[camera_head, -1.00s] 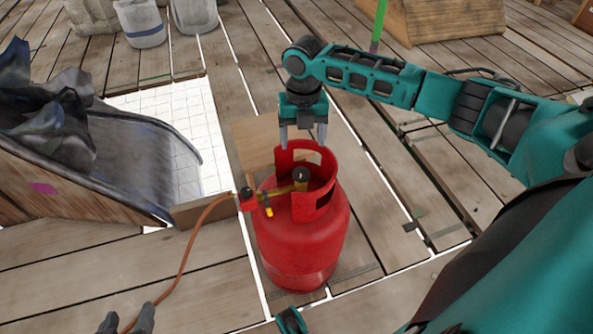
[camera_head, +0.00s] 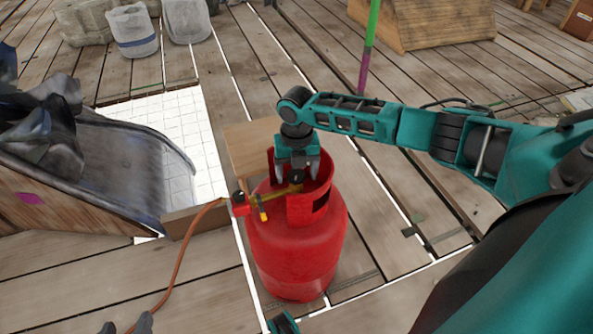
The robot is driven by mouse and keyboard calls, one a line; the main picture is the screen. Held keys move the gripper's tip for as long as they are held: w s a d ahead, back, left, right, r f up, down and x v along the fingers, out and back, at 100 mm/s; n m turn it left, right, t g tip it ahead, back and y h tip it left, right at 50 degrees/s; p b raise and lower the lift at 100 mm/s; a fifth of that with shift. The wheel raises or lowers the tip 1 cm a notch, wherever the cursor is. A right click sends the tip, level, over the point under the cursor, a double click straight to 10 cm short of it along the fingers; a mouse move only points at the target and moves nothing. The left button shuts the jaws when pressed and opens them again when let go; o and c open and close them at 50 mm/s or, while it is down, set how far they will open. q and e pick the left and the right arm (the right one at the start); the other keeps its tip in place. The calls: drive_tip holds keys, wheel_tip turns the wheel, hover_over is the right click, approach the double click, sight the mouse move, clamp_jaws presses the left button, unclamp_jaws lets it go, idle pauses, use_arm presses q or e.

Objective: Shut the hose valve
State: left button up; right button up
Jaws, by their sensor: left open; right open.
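A red gas cylinder (camera_head: 296,252) stands upright on the plank floor. A brass valve (camera_head: 277,196) sits inside its collar, with a dark round knob (camera_head: 296,177) on top. A red regulator (camera_head: 239,204) with a small yellow lever (camera_head: 263,215) is on the valve's left side, and an orange hose (camera_head: 181,257) runs from it. My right gripper (camera_head: 297,176) points down into the collar, its open fingers on either side of the knob; whether they touch it I cannot tell. My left gripper (camera_head: 126,328) shows only partly at the bottom left edge, low near the hose.
A wooden-sided trough with a dark liner (camera_head: 125,160) is at the left. A white grid panel (camera_head: 205,140) lies behind it. White buckets (camera_head: 133,32) stand at the back left, a wooden box (camera_head: 430,22) at the back right. Planks right of the cylinder are clear.

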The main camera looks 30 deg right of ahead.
drive_tip(key=c, duration=1)
drive_tip(key=shift+a+r+m+p, duration=0.1)
drive_tip(key=shift+r+m+p, duration=0.1)
drive_tip(key=shift+m+p, duration=0.8)
drive_tip(key=shift+c, duration=0.2)
drive_tip(key=m+p, duration=0.2)
drive_tip(key=p, duration=0.1)
drive_tip(key=shift+w+m+p, duration=0.1)
drive_tip(key=shift+m+p, duration=0.6)
drive_tip(key=shift+m, duration=0.3)
drive_tip(key=m+p, duration=0.2)
drive_tip(key=m, duration=0.1)
drive_tip(key=shift+a, duration=0.1)
use_arm(q)
wheel_tip(320, 180, up, 7)
drive_tip(key=a+p, duration=0.1)
drive_tip(key=shift+s+a+r, duration=0.15)
drive_tip(key=shift+s+a, duration=0.05)
drive_tip(key=shift+s, duration=0.05)
use_arm(e)
drive_tip(key=shift+w+f+m, duration=0.15)
drive_tip(key=shift+m, duration=1.55)
use_arm(q)
drive_tip(key=shift+w+r, duration=0.1)
drive_tip(key=shift+a, duration=0.1)
use_arm(e)
drive_tip(key=o, duration=1)
